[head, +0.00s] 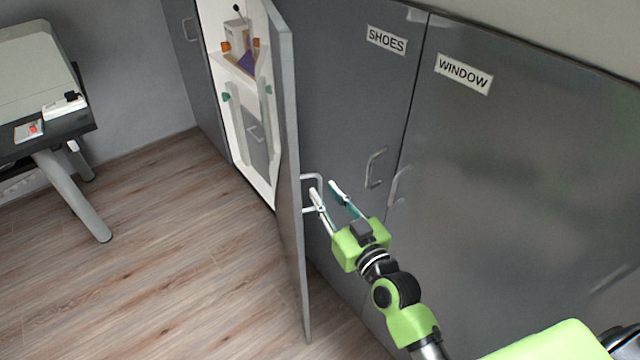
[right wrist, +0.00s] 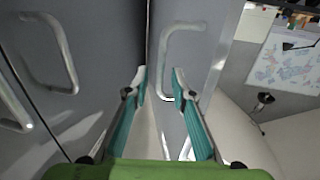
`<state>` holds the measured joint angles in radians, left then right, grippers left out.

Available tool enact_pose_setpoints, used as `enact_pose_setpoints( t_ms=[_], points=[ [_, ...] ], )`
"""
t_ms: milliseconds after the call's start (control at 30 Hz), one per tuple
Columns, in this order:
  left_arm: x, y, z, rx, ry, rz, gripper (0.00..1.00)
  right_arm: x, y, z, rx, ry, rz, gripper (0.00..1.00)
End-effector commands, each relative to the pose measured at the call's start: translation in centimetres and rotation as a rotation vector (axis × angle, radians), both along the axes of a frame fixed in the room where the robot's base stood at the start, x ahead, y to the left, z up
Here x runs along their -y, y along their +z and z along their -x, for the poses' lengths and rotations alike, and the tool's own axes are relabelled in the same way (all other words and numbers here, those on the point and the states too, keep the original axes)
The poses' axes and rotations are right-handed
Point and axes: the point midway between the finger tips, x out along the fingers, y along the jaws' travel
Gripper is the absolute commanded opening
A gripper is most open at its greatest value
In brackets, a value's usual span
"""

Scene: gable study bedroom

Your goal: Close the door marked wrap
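A grey door (head: 288,150) stands swung open, seen nearly edge-on in the head view. No label shows on its visible side, so I cannot read whether it is marked wrap. Its handle (head: 319,178) is a pale bar on the face toward the right; it also shows in the right wrist view (right wrist: 164,58). My right gripper (head: 325,189) is open at this handle. In the right wrist view its fingertips (right wrist: 158,84) lie on either side of the handle's lower end; contact is unclear. My left gripper is not in view.
The open cabinet (head: 272,185) shows a white interior with small items. Closed doors marked SHOES (head: 340,110) and WINDOW (head: 520,180), with handles, stand at the right. A desk (head: 72,125) stands at the left. The wooden floor (head: 150,260) between is clear.

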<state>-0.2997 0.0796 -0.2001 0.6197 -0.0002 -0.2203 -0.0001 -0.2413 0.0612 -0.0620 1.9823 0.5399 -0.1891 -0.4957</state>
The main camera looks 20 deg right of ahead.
Motion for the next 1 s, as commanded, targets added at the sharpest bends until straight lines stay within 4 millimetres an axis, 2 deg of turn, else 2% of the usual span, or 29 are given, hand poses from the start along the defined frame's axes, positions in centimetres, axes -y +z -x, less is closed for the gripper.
enact_pose_setpoints(
  t_ms=[100,200,567,600,667,700,1000],
  points=[
    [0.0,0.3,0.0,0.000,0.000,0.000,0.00,-0.3,0.1,-1.7,0.001,0.000,-0.001,0.23],
    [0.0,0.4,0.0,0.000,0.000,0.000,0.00,-0.5,0.1,-2.5,0.000,0.000,-0.001,0.23],
    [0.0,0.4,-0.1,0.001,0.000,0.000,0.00,-0.6,0.0,-3.1,0.000,0.000,0.000,0.23],
    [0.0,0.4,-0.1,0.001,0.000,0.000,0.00,-0.6,0.0,-3.1,0.000,0.000,0.000,0.20],
    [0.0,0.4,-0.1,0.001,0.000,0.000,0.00,-0.6,0.0,-3.1,0.000,0.000,0.000,0.05],
    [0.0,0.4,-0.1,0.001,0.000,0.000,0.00,-0.6,0.0,-3.1,0.000,0.000,0.000,0.00],
    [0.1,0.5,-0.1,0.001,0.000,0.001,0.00,-0.7,0.0,-3.1,0.000,-0.002,-0.001,0.00]
  ],
)
